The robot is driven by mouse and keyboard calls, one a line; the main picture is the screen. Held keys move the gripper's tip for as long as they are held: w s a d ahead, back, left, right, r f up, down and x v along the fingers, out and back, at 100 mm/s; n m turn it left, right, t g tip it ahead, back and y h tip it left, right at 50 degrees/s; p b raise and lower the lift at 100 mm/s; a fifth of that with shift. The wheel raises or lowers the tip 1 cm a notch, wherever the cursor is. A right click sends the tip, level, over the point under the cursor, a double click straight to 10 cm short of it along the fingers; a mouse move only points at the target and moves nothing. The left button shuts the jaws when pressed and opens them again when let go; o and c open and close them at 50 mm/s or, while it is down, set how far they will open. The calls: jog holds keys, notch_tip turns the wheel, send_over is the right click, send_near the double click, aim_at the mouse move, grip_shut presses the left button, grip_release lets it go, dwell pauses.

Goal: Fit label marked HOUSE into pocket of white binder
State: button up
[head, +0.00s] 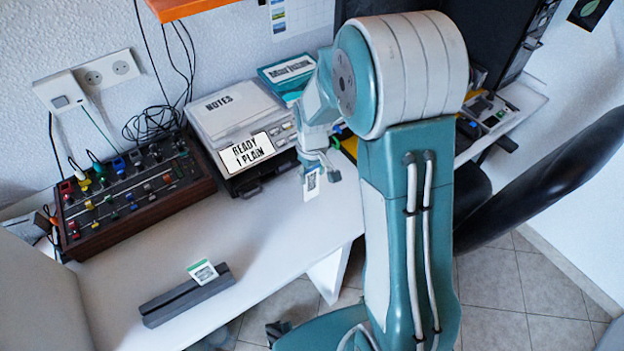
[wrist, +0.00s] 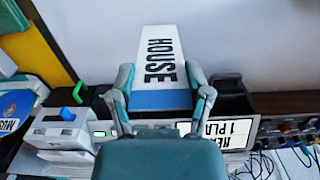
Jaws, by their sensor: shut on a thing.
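My gripper (head: 318,168) is shut on a white label marked HOUSE (wrist: 160,58), which has a blue band at the gripper end. The label is between the two fingers (wrist: 163,88) in the wrist view. A flat white item marked NOTES (head: 222,104), perhaps the white binder, lies left of my gripper. I cannot make out its pocket.
A sign reading READY 1 PLAIN (head: 246,151) fronts a boxy device. A knobbed mixer (head: 130,195) stands left. A dark slotted holder (head: 187,295) bears a green-edged card (head: 202,271). A teal binder (head: 288,70) lies behind. The white desk (head: 245,235) is clear in the middle.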

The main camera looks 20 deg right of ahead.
aim_at(312, 183)
jog(key=shift+s+f, duration=0.1)
jog(key=shift+f, duration=1.3)
jog(key=shift+f, duration=0.1)
jog(key=o, duration=0.7)
